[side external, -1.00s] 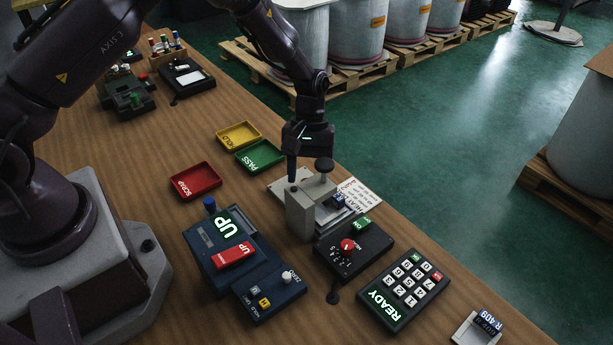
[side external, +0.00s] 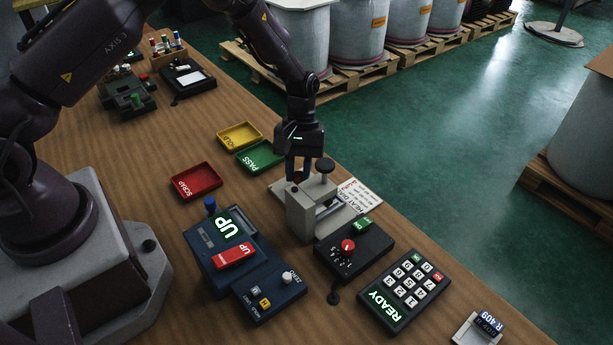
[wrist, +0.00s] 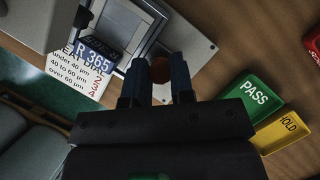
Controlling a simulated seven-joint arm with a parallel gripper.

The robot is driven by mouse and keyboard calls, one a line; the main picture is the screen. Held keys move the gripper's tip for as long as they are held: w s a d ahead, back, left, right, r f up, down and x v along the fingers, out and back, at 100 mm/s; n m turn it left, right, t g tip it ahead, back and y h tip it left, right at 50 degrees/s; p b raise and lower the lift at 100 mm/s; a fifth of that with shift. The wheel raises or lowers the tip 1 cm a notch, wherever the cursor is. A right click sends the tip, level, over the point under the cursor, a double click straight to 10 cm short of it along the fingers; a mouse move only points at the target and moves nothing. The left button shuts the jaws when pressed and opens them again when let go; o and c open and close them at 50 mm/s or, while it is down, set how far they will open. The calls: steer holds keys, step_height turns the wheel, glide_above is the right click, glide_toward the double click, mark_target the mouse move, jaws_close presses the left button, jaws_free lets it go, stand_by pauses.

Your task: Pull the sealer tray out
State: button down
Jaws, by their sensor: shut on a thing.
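The sealer (side external: 300,216) is a light grey block with a black knob on top, standing on a pale base plate. My gripper (side external: 298,177) points down at the sealer's back left side. In the wrist view its dark blue fingers (wrist: 160,72) are shut on a round brown knob (wrist: 161,67), which appears to be the sealer tray's handle. The silver-framed tray (wrist: 152,38) lies just beyond the knob. A dark blue R-365 tag (wrist: 97,51) is beside the frame; I cannot tell what it rests on. The fingers partly hide the knob.
The green PASS tray (side external: 260,156) and yellow HOLD tray (side external: 239,135) lie behind my gripper, the red SCRAP tray (side external: 195,181) to the left. The black heat dial box (side external: 352,252) stands in front of the sealer. A printed heat card (side external: 354,198) lies right of it.

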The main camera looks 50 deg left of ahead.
steer(key=a, duration=0.5)
steer(key=shift+a, duration=0.2)
steer(key=c, duration=1)
jaws_free()
steer(key=shift+r, duration=0.1)
steer(key=v, duration=1.3)
